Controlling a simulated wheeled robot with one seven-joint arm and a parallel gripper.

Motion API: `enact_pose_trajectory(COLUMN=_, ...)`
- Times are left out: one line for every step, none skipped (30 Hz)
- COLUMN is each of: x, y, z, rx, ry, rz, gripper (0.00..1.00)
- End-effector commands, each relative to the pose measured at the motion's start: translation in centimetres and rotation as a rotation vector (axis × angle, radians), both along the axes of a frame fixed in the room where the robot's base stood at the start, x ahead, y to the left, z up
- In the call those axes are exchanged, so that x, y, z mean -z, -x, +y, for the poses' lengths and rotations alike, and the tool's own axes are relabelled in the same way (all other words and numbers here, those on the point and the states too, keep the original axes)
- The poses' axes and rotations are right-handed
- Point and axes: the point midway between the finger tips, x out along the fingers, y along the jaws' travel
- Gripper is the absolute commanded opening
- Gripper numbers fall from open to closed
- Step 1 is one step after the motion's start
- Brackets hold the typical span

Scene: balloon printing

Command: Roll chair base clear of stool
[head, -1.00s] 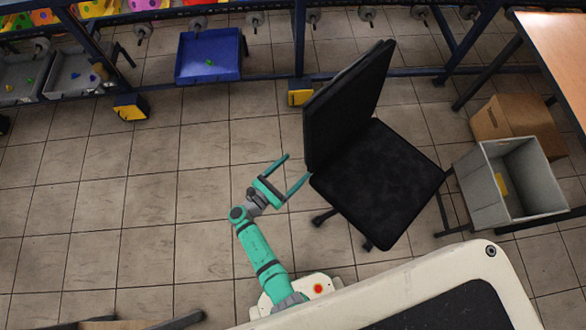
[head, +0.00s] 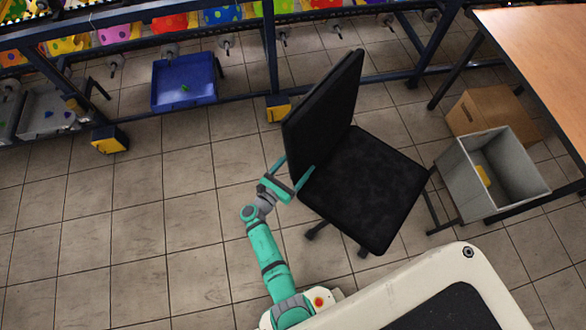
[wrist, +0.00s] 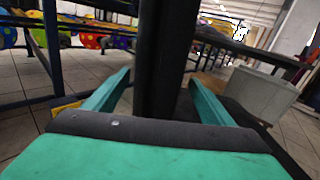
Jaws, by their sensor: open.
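The black office chair (head: 365,185) stands on the tiled floor in the head view, its backrest (head: 320,105) on the left side of the seat. Part of its base (head: 315,230) shows below the seat; the rest is hidden. My gripper (head: 296,168) is open at the lower left edge of the backrest. In the wrist view, a dark upright part of the chair (wrist: 165,50) stands between the spread fingers of my gripper (wrist: 158,80), with gaps visible. I cannot tell whether either finger touches it. I cannot make out a stool for certain.
A grey bin (head: 465,185) and a cardboard box (head: 490,115) stand right of the chair, by a wooden-topped table (head: 540,50). Dark legs (head: 440,205) show between chair and bin. A blue rack with a blue tray (head: 185,98) runs behind. Floor at left is clear.

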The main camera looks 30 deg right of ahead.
Motion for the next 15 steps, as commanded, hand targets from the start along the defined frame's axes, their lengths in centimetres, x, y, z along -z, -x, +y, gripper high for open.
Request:
enact_pose_trajectory(x=0.00, y=-0.04, z=-0.08, rx=0.000, ry=0.000, rz=0.000, gripper=0.77)
enact_pose_trajectory(x=0.00, y=-0.05, z=-0.10, rx=0.000, ry=0.000, rz=0.000, gripper=0.77)
enact_pose_trajectory(x=0.00, y=-0.06, z=-0.09, rx=0.000, ry=0.000, rz=0.000, gripper=0.77)
enact_pose_trajectory(x=0.00, y=-0.06, z=-0.09, rx=0.000, ry=0.000, rz=0.000, gripper=0.77)
enact_pose_trajectory(x=0.00, y=-0.06, z=-0.09, rx=0.000, ry=0.000, rz=0.000, gripper=0.77)
enact_pose_trajectory(x=0.00, y=-0.05, z=-0.09, rx=0.000, ry=0.000, rz=0.000, gripper=0.77)
enact_pose_trajectory(x=0.00, y=-0.05, z=-0.09, rx=0.000, ry=0.000, rz=0.000, gripper=0.77)
enact_pose_trajectory(x=-0.01, y=-0.06, z=-0.08, rx=0.000, ry=0.000, rz=0.000, gripper=0.77)
enact_pose_trajectory(x=-0.01, y=-0.06, z=-0.08, rx=0.000, ry=0.000, rz=0.000, gripper=0.72)
enact_pose_trajectory(x=0.00, y=-0.06, z=-0.07, rx=0.000, ry=0.000, rz=0.000, gripper=0.65)
enact_pose_trajectory(x=-0.01, y=-0.06, z=-0.07, rx=0.000, ry=0.000, rz=0.000, gripper=0.57)
enact_pose_trajectory(x=-0.01, y=-0.06, z=-0.07, rx=0.000, ry=0.000, rz=0.000, gripper=0.48)
enact_pose_trajectory(x=-0.01, y=-0.06, z=-0.07, rx=0.000, ry=0.000, rz=0.000, gripper=0.41)
enact_pose_trajectory(x=-0.01, y=-0.06, z=-0.07, rx=0.000, ry=0.000, rz=0.000, gripper=0.34)
enact_pose_trajectory(x=-0.01, y=-0.06, z=-0.07, rx=0.000, ry=0.000, rz=0.000, gripper=0.24)
